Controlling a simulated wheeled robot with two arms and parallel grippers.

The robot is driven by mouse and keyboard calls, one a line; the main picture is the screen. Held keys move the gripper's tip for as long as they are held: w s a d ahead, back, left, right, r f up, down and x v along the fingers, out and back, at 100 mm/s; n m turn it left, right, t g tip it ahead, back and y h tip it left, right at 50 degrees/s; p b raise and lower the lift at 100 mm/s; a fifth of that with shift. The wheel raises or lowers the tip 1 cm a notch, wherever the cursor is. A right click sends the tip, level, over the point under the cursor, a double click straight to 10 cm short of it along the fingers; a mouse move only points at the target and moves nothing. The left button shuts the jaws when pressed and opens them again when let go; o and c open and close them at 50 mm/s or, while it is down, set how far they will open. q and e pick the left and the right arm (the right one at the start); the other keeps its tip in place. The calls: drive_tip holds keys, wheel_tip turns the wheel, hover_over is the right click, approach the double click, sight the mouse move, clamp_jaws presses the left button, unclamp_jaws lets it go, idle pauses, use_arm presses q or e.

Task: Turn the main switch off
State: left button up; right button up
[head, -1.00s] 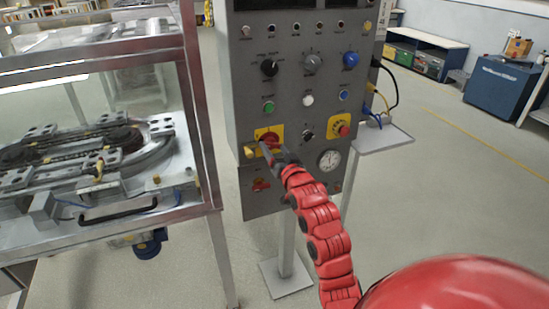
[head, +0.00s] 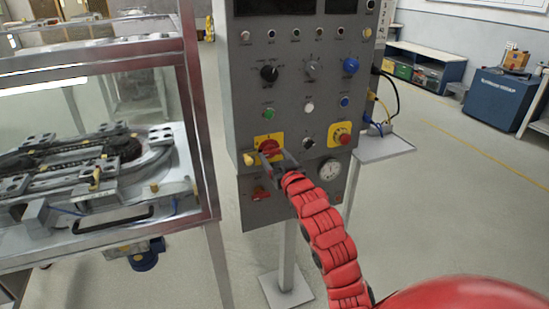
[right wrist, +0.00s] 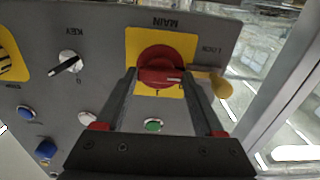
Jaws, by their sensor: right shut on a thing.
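The main switch is a red rotary knob (head: 269,146) on a yellow plate, low on the left of the grey control panel. In the right wrist view the red knob (right wrist: 163,66) sits under the upside-down word MAIN, its grip bar lying roughly across the picture with a white mark towards the right. My right gripper (head: 271,158) is at the knob from below and in front. In the right wrist view its two fingers (right wrist: 161,76) stand on either side of the knob's bar, shut on it. My left gripper is not in view.
A yellow padlock-like piece (right wrist: 221,87) hangs beside the switch, close to one finger. A red-and-yellow stop button (head: 342,133), a gauge (head: 330,169) and a lower red switch (head: 260,193) are near. A glazed machine case (head: 208,170) stands left; open floor lies right.

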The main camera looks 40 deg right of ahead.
drive_tip(key=shift+f, duration=0.15)
drive_tip(key=o, duration=1.4)
drive_tip(key=p+v, duration=1)
drive_tip(key=v, duration=0.7)
drive_tip(key=shift+s+a+p, duration=0.15)
drive_tip(key=shift+p, duration=0.2)
